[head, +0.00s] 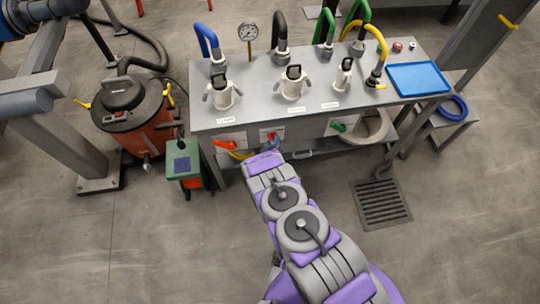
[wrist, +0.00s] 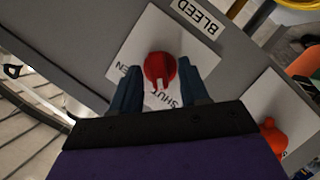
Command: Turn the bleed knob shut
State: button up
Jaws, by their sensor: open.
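The bleed knob (wrist: 160,68) is red and sits on a white plate (wrist: 158,30) marked BLEED, with SHUT and part of OPEN readable, upside down in the wrist view. My gripper (wrist: 159,76) is open, with one blue finger on each side of the knob. I cannot tell whether the fingers touch it. A pale mark shows at the knob's lower edge; its exact setting is unclear. In the head view my gripper (head: 271,146) is at the middle plate on the bench front, and my arm partly hides the area.
An orange-red handle (wrist: 272,136) on a neighbouring plate is close by; it shows left of my gripper in the head view (head: 225,144). A green handle (head: 339,127) is to the right. A green box (head: 184,160) and orange drum (head: 135,125) stand left. A floor grate (head: 381,204) lies right.

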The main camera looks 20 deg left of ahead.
jog(key=p+v, duration=0.3)
jog(key=v, duration=1.3)
jog(key=shift+s, duration=0.35)
jog(key=shift+f, duration=0.1)
